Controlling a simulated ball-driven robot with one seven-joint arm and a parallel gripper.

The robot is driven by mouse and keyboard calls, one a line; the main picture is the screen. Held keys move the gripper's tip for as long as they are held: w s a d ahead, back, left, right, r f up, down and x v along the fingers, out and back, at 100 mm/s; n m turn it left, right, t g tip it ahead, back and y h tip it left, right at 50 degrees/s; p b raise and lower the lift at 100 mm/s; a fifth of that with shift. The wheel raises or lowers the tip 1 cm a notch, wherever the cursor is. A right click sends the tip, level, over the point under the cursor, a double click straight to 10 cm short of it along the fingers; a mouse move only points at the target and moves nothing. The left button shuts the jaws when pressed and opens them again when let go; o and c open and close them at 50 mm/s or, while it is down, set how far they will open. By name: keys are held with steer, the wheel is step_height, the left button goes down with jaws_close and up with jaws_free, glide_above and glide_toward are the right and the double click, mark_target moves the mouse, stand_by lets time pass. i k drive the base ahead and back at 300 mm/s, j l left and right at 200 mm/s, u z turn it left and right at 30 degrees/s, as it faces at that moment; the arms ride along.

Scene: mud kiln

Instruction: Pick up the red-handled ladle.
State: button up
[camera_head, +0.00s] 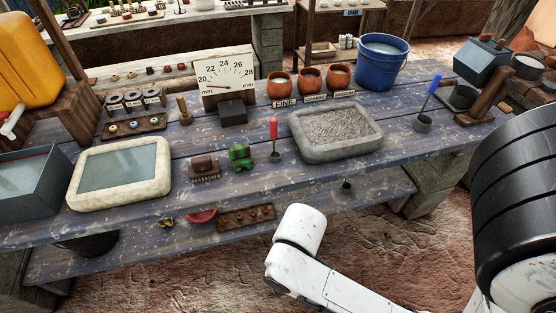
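The red-handled ladle (274,130) stands upright on the blue-grey table (330,178), its red handle on top and a small dark cup at the bottom. It is between a green toy-like block (241,156) and a grey stone tray (338,152). A similar ladle with a blue handle (432,87) leans at the right end of the table. My white arm link shows at the bottom, in front of the table and apart from the ladle. My gripper's fingers are not in view.
A brown stamp-like block (203,169) stands left of the green block. A dial sign (227,77), orange pots (310,79) and a blue bucket (382,62) stand behind. A pale-rimmed tray (159,168) lies left. A lower shelf (130,262) juts out in front.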

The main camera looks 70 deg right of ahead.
mark_target(276, 155)
steer(key=z, duration=1.4)
